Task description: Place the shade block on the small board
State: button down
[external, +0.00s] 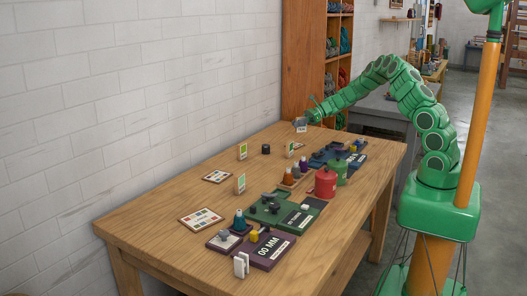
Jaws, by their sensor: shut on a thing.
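My gripper (308,118) is at the end of my green arm, over the far end of the wooden table. It is shut on a small grey block (300,122) with a pale lower part, which I take to be the shade block. The block looks to be held above the table top; the exact gap is hard to judge. Several small boards lie on the table, among them a flat one with coloured patches (201,219) and a similar one (218,176) farther back. I cannot tell which is the small board of the task.
A red canister (325,183) and a green canister (338,172) stand near the right edge. A green tray (265,228), a purple tray (262,252) and a blue tray (352,160) hold small pieces. Upright cards and a dark cylinder (266,149) stand farther back. The left side is clear.

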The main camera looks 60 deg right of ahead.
jog(key=shift+w+d+f, duration=0.25)
jog(key=shift+w+f, duration=0.65)
jog(key=shift+f, duration=0.25)
jog(key=shift+w+d+f, duration=0.25)
jog(key=shift+w+f, duration=0.65)
jog(key=shift+f, duration=1.85)
jog(key=shift+f, duration=0.1)
jog(key=c, duration=1)
grip_release()
jog(key=shift+o, duration=0.2)
